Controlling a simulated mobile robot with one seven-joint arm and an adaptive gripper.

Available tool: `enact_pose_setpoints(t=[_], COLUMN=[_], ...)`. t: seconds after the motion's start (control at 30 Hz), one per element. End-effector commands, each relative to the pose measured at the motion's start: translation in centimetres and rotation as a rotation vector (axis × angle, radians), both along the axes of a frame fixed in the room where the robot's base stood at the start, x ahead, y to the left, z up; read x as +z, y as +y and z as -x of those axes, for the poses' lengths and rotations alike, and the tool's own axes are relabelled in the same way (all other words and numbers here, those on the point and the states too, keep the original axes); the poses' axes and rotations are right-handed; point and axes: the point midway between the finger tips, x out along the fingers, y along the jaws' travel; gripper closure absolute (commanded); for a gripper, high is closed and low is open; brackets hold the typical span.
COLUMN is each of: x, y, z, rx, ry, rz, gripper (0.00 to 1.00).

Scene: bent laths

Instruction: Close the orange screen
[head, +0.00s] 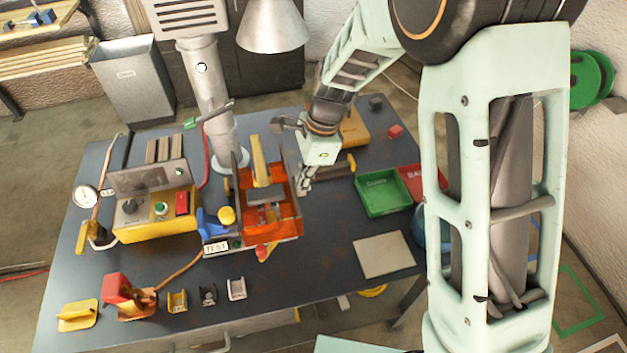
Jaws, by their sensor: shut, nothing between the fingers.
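The orange screen (284,213) is a see-through orange guard on the test fixture, near the middle of the table. Grey parts and a yellow upright piece (259,160) show within and behind it. I cannot tell from this view how far open the screen stands. My gripper (304,188) is shut and empty, pointing down just right of the screen's right side. I cannot tell whether its fingertips touch the screen.
A green tray (383,194) and a red tray (424,181) lie to the right. A grey column (209,100) rises behind the fixture. A beige plate (384,254) lies front right, with dark table around it.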

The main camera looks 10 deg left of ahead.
Motion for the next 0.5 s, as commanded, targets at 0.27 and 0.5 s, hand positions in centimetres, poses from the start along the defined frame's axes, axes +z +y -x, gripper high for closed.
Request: enact_pose_setpoints(t=[0.27, 0.5], x=[0.0, 0.0], y=[2.5, 3.1], z=[1.2, 1.5], rx=[0.002, 0.002], ry=[0.001, 0.001], rz=[-0.001, -0.003], gripper=[1.0, 1.0])
